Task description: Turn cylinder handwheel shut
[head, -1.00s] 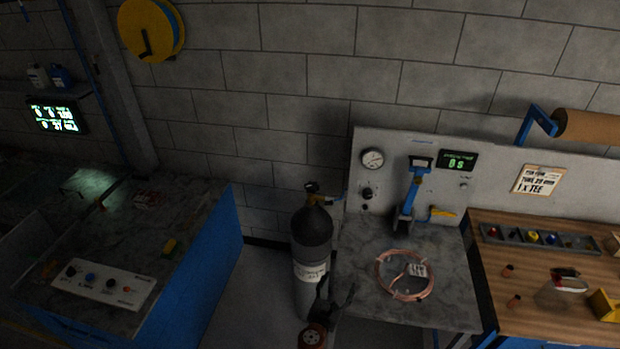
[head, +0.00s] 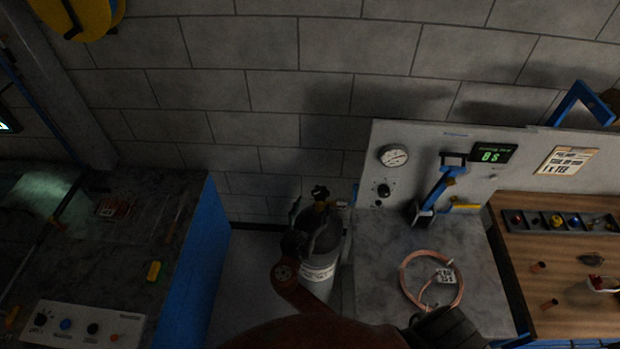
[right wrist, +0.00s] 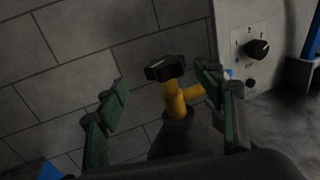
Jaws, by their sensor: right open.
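The gas cylinder (head: 319,273) is grey with a white label and stands upright between the two benches. Its black handwheel (head: 320,192) sits on a brass valve at the top. In the right wrist view the handwheel (right wrist: 165,68) shows above the yellow brass valve (right wrist: 175,103), between the spread fingers. My right gripper (head: 312,214) is open and empty, in front of the cylinder's top. Its green-padded fingers also show in the right wrist view (right wrist: 165,98), one on each side of the valve, and neither visibly touches the handwheel.
A grey backboard with a dial gauge (head: 393,156) and a black knob (head: 383,190) stands right of the cylinder. A copper coil (head: 404,281) lies on the bench before it. A dark bench with a control panel (head: 84,325) is at left. The block wall is behind.

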